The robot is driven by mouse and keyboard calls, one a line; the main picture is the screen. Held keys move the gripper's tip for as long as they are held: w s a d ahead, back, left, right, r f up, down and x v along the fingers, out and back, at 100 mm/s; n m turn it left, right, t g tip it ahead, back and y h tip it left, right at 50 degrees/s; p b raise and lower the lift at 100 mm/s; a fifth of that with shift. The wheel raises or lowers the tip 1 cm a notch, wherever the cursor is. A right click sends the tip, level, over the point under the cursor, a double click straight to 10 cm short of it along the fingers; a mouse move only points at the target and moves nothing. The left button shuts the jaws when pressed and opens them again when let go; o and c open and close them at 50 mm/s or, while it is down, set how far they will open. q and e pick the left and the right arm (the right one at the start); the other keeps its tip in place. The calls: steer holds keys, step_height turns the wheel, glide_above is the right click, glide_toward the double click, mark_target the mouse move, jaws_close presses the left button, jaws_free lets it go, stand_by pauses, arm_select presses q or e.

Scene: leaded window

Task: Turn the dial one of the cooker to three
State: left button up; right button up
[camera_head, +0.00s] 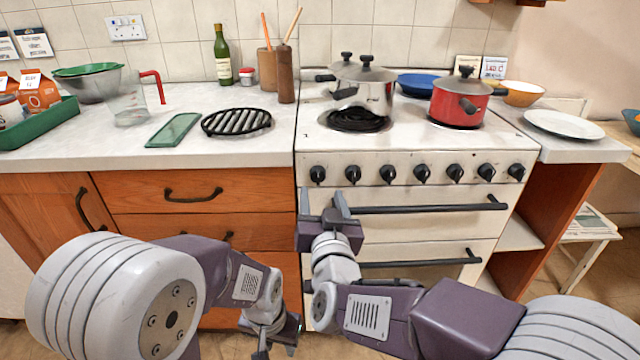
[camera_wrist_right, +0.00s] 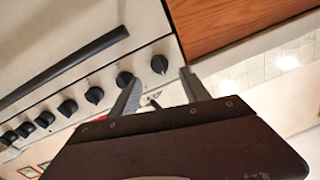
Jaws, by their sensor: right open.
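The white cooker (camera_head: 345,147) has a row of several black dials along its front panel. The leftmost dial (camera_head: 317,174) also shows in the right wrist view (camera_wrist_right: 159,64), and the dial beside it (camera_head: 353,174) shows there too (camera_wrist_right: 125,79). Their number marks are too small to read. My right gripper (camera_head: 322,203) is open and empty, just below the leftmost dial in the head view. In the wrist view its fingertips (camera_wrist_right: 160,76) lie on either side of the leftmost dial, apparently short of it. My left gripper (camera_head: 277,346) is low, in front of the drawers; its jaws are unclear.
A black oven handle (camera_head: 430,208) runs close to the right gripper. A steel pot (camera_head: 365,92) and a red pot (camera_head: 458,104) stand on the hob. Wooden drawers (camera_head: 190,197) are left of the cooker. A white plate (camera_head: 563,124) lies on the right counter.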

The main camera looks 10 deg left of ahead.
mark_target(319, 179)
steer(key=b+x, duration=0.1)
steer(key=x, duration=0.5)
steer(key=shift+w+f+b, duration=0.1)
steer(key=shift+w+b, duration=0.1)
steer(key=shift+b, duration=0.2)
steer(key=shift+w, duration=0.25)
steer(key=shift+c, duration=0.3)
jaws_close()
